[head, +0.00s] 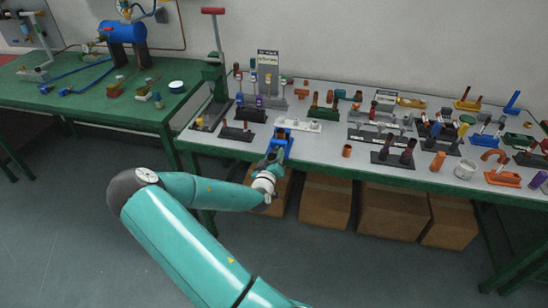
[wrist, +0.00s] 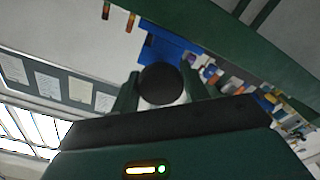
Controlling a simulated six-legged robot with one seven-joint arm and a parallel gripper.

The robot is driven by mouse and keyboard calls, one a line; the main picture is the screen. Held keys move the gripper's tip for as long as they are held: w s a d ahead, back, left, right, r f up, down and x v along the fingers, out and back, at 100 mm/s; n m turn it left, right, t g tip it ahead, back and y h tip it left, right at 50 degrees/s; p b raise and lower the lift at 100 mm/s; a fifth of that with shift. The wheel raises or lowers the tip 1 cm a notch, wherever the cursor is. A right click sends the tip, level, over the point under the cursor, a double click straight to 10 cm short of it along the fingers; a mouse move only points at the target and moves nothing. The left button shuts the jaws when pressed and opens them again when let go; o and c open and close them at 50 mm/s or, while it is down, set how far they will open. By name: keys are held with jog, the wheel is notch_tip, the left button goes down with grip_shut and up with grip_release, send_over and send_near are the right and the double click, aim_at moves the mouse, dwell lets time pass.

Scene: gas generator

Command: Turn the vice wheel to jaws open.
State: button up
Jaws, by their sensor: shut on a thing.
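The blue vice (head: 283,138) stands at the front edge of the grey-topped bench, left of the middle in the head view. Its blue body also shows at the top of the wrist view (wrist: 158,42). The vice wheel (wrist: 160,84) appears there as a dark round disc in front of the blue body. My gripper (head: 271,163) reaches the vice from the front. In the wrist view its two green fingers (wrist: 161,95) stand on either side of the wheel and are shut on it. The jaws of the vice are too small to make out.
Several pipe fittings, valves and small stands crowd the bench top (head: 330,140) right of and behind the vice. A red-handled upright tool (head: 216,45) stands at left. Cardboard boxes (head: 325,200) sit under the bench. The floor in front is clear.

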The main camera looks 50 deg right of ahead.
jog(key=shift+n, duration=0.6)
jog(key=o, duration=1)
jog(key=v, duration=1.4)
